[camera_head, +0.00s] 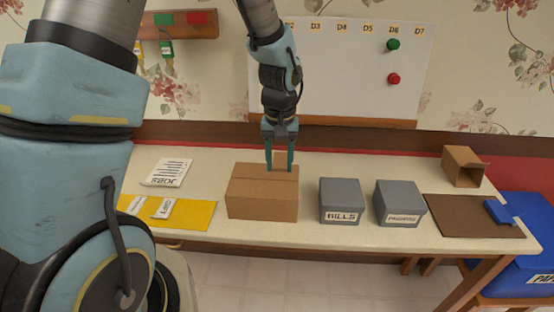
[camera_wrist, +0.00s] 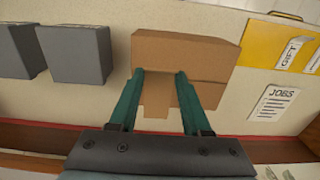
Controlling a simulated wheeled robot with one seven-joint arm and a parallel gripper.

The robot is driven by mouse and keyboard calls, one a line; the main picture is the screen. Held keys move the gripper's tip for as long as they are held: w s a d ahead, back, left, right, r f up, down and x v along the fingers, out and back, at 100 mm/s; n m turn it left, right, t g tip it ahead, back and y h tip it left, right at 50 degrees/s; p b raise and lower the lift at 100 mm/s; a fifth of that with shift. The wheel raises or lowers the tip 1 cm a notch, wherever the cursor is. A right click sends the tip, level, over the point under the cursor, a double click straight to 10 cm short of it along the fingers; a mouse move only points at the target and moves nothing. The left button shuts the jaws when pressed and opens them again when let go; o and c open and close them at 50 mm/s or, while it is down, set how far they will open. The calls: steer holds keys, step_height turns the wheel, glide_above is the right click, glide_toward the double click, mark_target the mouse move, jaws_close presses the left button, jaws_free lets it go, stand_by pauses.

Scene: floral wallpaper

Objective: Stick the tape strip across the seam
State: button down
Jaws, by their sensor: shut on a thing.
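The closed brown cardboard box (camera_head: 262,204) stands on the table, with a thin seam running left to right across its top. My gripper (camera_head: 280,168) points down over the right part of the box top, close to it. In the wrist view, the fingers (camera_wrist: 158,88) are shut on a brown tape strip (camera_wrist: 157,100), which spans the space between them. The strip nearly matches the box (camera_wrist: 185,50) in colour. I cannot tell whether it touches the top.
Grey boxes, one marked BILLS (camera_head: 341,200) and another (camera_head: 399,203), stand right of the cardboard box. A yellow mat (camera_head: 190,217) with labels and a JOBS sheet (camera_head: 168,172) lie left. A brown mat (camera_head: 465,222), an open carton (camera_head: 463,168) and a blue bin (camera_head: 530,270) are far right.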

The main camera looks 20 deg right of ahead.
mark_target(282, 191)
steer(key=shift+s+d, duration=0.15)
steer(key=shift+d, duration=0.25)
steer(key=shift+f+b, duration=2.4)
steer(key=shift+f, duration=0.65)
steer(key=shift+f+b, duration=0.3)
steer(key=shift+f, duration=0.2)
jaws_free()
steer(key=shift+r, duration=0.1)
steer(key=shift+r+p, duration=2.75)
steer(key=shift+r, duration=0.75)
